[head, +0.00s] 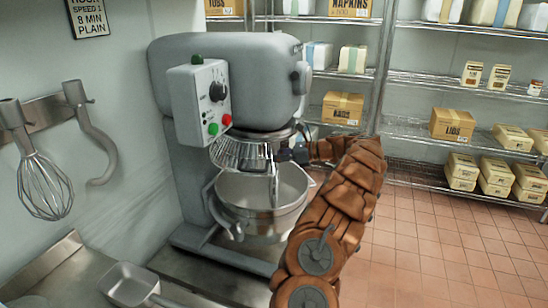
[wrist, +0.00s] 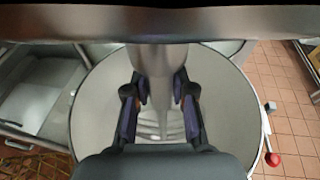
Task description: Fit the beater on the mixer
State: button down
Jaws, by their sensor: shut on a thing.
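The grey mixer (head: 225,75) stands against the wall, its steel bowl (head: 262,190) under its head. My gripper (head: 284,156) reaches in from the right between the mixer head and the bowl. In the wrist view my gripper (wrist: 160,108) is shut on the metal beater (wrist: 152,62), with a finger on each side of its shank. The beater is upright above the bowl's mouth (wrist: 95,95). Its top meets the underside of the mixer head (wrist: 160,22) in that view; whether it is seated or just touching cannot be told. The beater's lower part is mostly hidden.
A wire guard (head: 238,153) hangs under the mixer head, left of my gripper. A whisk (head: 45,185) and a dough hook (head: 98,150) hang on the left wall rack. A metal scoop (head: 128,284) lies on the counter. Shelves of boxes (head: 452,124) stand behind; the floor at right is clear.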

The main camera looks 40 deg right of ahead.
jog(key=shift+a+f, duration=0.3)
jog(key=c, duration=1.3)
grip_release()
jog(key=shift+w, duration=0.1)
jog(key=o, duration=0.4)
jog(key=shift+d+r, duration=0.1)
jog(key=v, duration=1.2)
jog(key=shift+d, duration=0.15)
